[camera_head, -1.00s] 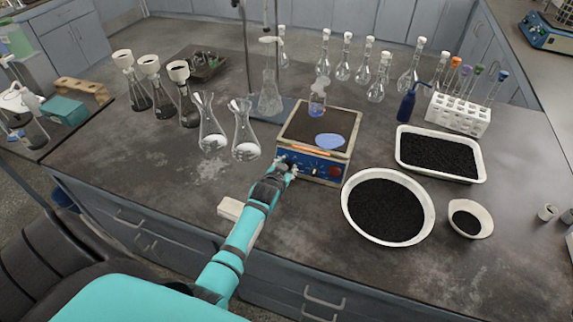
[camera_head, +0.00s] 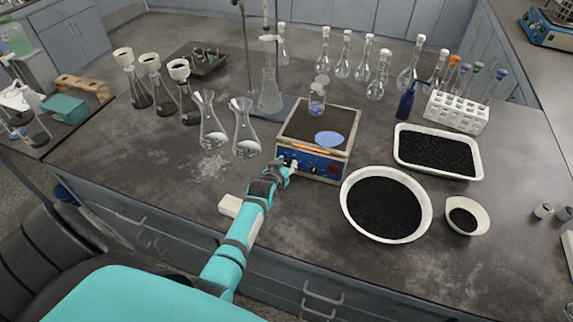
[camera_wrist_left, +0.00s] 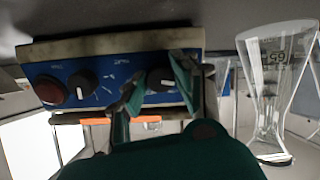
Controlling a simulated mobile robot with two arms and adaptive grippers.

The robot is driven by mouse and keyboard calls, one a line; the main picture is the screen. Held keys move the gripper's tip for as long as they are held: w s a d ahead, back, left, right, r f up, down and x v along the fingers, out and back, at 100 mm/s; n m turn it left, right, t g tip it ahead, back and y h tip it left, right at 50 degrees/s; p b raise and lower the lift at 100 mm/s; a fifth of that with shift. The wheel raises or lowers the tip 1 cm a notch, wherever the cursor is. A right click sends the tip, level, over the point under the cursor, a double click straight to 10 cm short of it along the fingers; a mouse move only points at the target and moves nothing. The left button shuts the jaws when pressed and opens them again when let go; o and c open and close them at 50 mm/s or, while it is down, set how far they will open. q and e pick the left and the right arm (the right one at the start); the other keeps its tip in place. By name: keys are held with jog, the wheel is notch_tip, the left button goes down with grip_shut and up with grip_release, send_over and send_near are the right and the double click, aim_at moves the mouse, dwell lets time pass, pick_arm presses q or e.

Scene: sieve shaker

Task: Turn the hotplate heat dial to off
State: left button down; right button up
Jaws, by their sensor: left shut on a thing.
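The hotplate (camera_head: 345,160) stands on the bench with its blue front panel toward me. In the left wrist view the picture is inverted, and the panel (camera_wrist_left: 115,70) shows a red round knob (camera_wrist_left: 48,89), a black dial (camera_wrist_left: 82,84) and another black dial (camera_wrist_left: 160,78). I cannot read the dial labels. My left gripper (camera_head: 290,166) is at the left end of the panel. In the left wrist view its fingers (camera_wrist_left: 158,85) are shut around the black dial farthest from the red knob, partly hiding it. My right gripper is not in view.
A small beaker (camera_head: 317,100) and a blue disc (camera_head: 328,139) are on the hotplate's top. Two conical flasks (camera_head: 246,140) stand close to its left. A large white bowl of black grains (camera_head: 346,208) is at its right. A white block (camera_head: 230,206) lies beside my left forearm.

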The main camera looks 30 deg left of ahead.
pick_arm(q)
jog(key=shift+s+f, duration=0.1)
jog(key=shift+f, duration=0.1)
jog(key=c, duration=1.2)
grip_release()
jog(key=shift+o, duration=0.9)
jog(key=shift+r, duration=0.1)
jog(key=v, duration=1.2)
jog(key=shift+a+r, duration=0.1)
